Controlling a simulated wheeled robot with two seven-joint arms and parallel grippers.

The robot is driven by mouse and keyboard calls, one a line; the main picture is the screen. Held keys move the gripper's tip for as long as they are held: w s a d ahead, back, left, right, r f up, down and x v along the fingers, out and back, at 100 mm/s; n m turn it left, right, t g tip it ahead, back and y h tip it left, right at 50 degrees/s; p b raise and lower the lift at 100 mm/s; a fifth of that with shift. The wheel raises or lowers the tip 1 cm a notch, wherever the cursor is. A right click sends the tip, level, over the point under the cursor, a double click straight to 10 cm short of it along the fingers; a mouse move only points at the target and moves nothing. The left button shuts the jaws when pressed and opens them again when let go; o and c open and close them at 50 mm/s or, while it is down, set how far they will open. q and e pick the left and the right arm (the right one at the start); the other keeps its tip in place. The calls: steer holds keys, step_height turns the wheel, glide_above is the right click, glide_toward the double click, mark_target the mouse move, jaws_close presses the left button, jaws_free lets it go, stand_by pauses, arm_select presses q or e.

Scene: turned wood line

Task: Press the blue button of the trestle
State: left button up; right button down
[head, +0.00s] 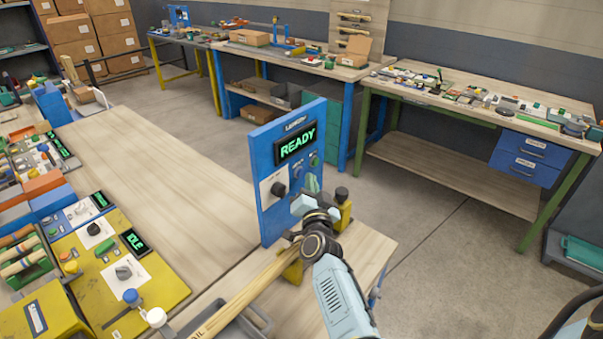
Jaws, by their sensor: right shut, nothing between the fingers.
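A blue upright panel (268,215) stands on the wooden bench, with a lit display (296,144) reading READY. Below the display is a row of small controls, including a blue button (299,161) and a green one (314,160). A black knob (278,189) sits on the panel's pale plate. My right gripper (304,204) is shut and empty, just in front of the panel's lower right part, below the blue button. I cannot tell whether it touches the panel. My left gripper is not in view.
A long wooden rod (240,295) lies near the bench front by yellow supports (344,215). A yellow machine (110,270) with an IDLE display stands at left. The bench top (160,160) left of the panel is clear. Other workbenches (450,170) stand behind.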

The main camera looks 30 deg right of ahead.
steer(key=shift+s+d+p, duration=0.3)
steer(key=shift+s+p, duration=0.1)
steer(key=shift+s, duration=0.4)
steer(key=shift+s+d+p, duration=0.35)
steer(key=shift+s, duration=0.4)
steer(key=shift+s+d+p, duration=0.3)
steer(key=shift+s+p, duration=0.1)
steer(key=shift+s, duration=0.4)
